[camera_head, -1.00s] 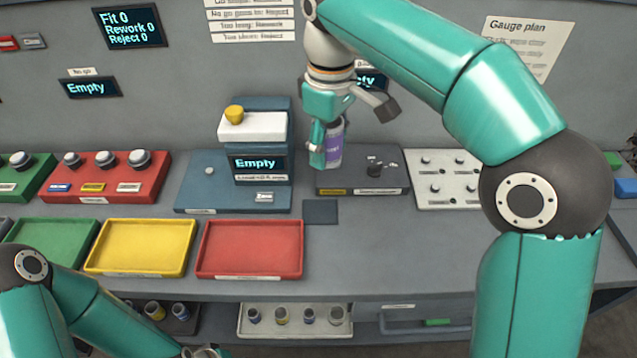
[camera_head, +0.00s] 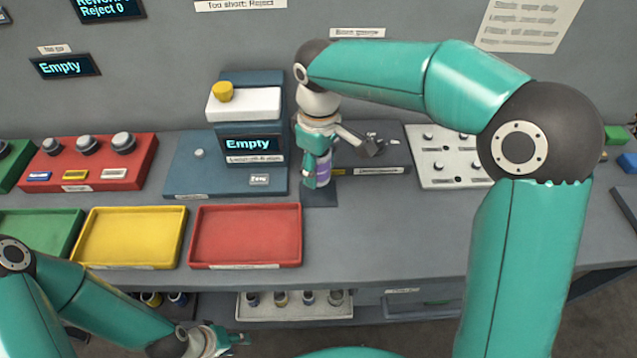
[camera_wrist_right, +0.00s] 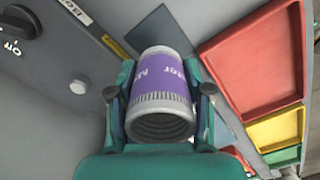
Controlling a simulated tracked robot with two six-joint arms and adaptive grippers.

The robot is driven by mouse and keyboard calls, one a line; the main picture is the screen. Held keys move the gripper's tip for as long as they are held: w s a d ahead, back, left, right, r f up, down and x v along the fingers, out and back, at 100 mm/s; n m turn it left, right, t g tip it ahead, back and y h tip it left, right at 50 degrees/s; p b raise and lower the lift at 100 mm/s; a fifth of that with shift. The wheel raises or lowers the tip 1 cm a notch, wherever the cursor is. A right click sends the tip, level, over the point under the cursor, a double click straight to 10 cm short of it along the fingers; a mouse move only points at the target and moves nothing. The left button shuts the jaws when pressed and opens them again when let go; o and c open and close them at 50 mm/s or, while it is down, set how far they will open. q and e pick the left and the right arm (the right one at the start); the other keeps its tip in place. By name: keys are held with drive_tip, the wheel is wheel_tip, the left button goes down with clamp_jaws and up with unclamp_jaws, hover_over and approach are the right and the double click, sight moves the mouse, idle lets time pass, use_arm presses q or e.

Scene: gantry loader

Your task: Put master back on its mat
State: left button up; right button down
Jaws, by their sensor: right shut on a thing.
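The master (camera_head: 323,172) is a silver cylinder with a purple band, shown in the right wrist view (camera_wrist_right: 162,80) with lettering on the band. My right gripper (camera_head: 314,177) is shut around it, one finger on each side. The mat (camera_head: 320,199) is a small dark square on the bench. The master is upright over its back part, and I cannot tell whether it touches. In the right wrist view the mat (camera_wrist_right: 156,27) shows partly behind the master. My left gripper (camera_head: 222,342) is low at the bottom edge, away from the bench top; its opening is unclear.
A red tray (camera_head: 246,264) lies just left of the mat, with a yellow tray (camera_head: 130,265) beyond. The blue gauge stand (camera_head: 185,165) is behind left. A dark grey block (camera_head: 385,171) is close behind the mat. Bench to the right front is clear.

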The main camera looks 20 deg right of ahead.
sight(319, 193)
drive_tip(key=shift+f, duration=2.55)
drive_tip(key=shift+f, duration=0.1)
drive_tip(key=c, duration=0.7)
unclamp_jaws()
drive_tip(key=shift+c, duration=0.2)
wheel_tip(319, 193, up, 12)
drive_tip(key=shift+p, duration=0.3)
